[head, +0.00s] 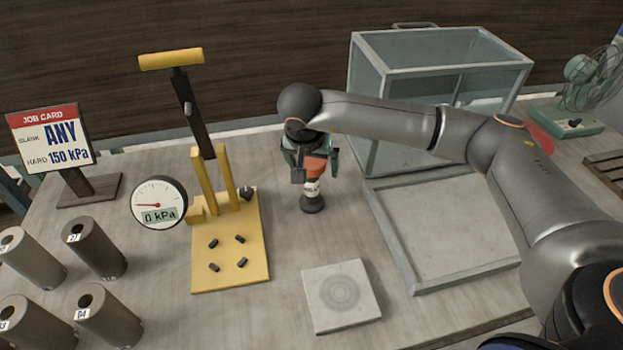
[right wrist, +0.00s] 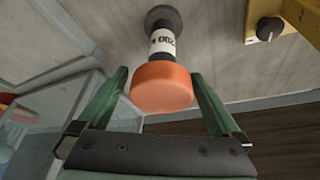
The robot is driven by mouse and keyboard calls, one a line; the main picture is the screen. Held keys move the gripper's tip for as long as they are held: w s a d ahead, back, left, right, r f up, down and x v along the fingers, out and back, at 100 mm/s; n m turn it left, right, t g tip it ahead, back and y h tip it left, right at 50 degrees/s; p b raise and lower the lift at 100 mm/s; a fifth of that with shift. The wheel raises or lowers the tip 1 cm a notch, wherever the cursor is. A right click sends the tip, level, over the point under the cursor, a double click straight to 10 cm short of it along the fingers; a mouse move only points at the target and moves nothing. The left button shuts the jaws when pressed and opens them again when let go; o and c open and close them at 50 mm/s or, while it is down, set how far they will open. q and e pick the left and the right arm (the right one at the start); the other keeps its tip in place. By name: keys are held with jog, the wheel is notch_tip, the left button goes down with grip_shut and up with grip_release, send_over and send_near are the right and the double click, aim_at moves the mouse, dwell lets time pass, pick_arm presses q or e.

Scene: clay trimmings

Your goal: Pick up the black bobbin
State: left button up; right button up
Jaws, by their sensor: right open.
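The black bobbin (head: 312,203) stands upright on the table between the yellow press and the glass-walled box. It has a dark base, a white printed label and a wide orange top. In the right wrist view, the bobbin (right wrist: 163,17) shows its orange top closest to the camera. My right gripper (head: 311,166) is open at the bobbin's upper part. In the right wrist view, the green fingers of my right gripper (right wrist: 163,78) lie either side of the orange top, with gaps visible. My left gripper is not in view.
A yellow press (head: 230,262) with a gauge (head: 159,203) stands to the left. Grey cylinders (head: 95,250) and a job card (head: 50,138) are farther left. A square plate (head: 341,296) lies in front; a framed box (head: 390,85) and a fan (head: 597,80) stand right.

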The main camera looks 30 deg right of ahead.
jog(key=shift+w+d+f, duration=0.1)
jog(key=shift+w+f, duration=0.05)
jog(key=shift+f, duration=0.15)
jog(key=shift+c, duration=0.4)
jog(key=c, duration=1.5)
jog(key=shift+o, duration=0.2)
jog(key=shift+r, duration=0.1)
